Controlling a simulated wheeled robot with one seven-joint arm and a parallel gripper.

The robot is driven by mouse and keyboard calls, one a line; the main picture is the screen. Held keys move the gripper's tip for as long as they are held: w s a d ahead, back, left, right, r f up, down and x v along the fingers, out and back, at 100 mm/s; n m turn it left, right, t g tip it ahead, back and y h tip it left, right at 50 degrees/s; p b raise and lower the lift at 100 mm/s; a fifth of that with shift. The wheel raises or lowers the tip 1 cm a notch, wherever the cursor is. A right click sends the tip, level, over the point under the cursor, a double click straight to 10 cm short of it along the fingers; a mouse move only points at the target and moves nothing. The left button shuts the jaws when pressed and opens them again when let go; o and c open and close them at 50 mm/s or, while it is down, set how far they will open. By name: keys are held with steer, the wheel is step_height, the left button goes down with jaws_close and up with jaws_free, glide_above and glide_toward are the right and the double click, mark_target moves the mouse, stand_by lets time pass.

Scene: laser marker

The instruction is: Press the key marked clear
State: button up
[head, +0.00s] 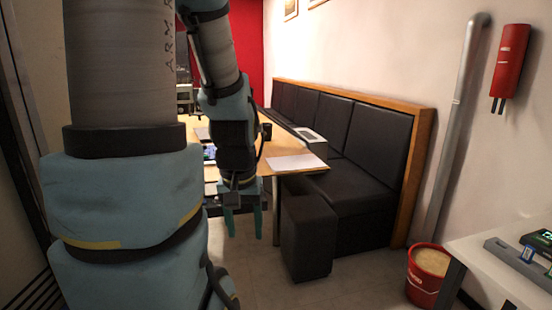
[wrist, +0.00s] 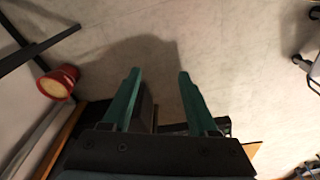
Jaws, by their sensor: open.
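My gripper (head: 243,221) hangs pointing down in the middle of the head view, in front of the wooden table's near end. Its two green fingers are apart with nothing between them; the wrist view shows the open gripper (wrist: 159,76) above bare floor. A dark device with a small green display (head: 541,240) is cut off by the right edge of the head view, well to the right of my gripper. No key marked clear can be made out in either view.
The device is by a white table (head: 485,255) at the right. A red bucket (head: 424,285) stands on the floor beside it; the wrist view also shows the bucket (wrist: 68,77). A wooden table (head: 265,150), black bench (head: 365,170) and black stool (head: 308,235) are near my gripper.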

jaws_close()
stand_by(1.2)
